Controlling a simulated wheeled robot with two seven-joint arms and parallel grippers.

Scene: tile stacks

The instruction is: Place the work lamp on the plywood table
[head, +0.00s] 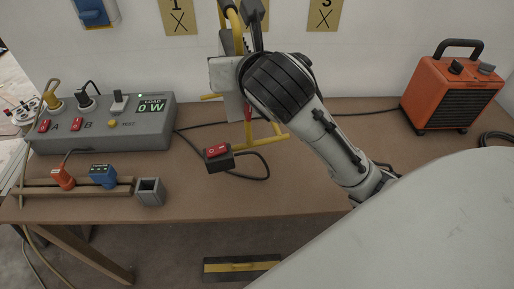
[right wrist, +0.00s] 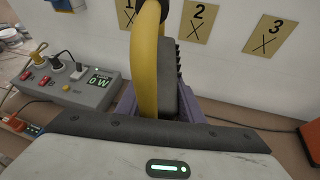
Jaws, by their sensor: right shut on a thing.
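The work lamp (head: 262,140) has a yellow tube frame and a dark finned body. My right gripper (right wrist: 160,108) is shut on its yellow upper part, which fills the middle of the right wrist view (right wrist: 145,60). In the head view the arm and gripper hide much of the lamp. Its lower yellow tubes show over the plywood table (head: 230,205), near the back edge. I cannot tell whether they touch the top. A black box with a red switch (head: 218,155) lies in front of the lamp on a dark cable. My left gripper is out of view.
A grey load panel (head: 135,128) stands at the back left. A wooden rail (head: 100,187) with orange and blue connectors and a small grey open box (head: 150,192) lie in front. An orange heater (head: 452,88) stands back right. The front middle of the table is clear.

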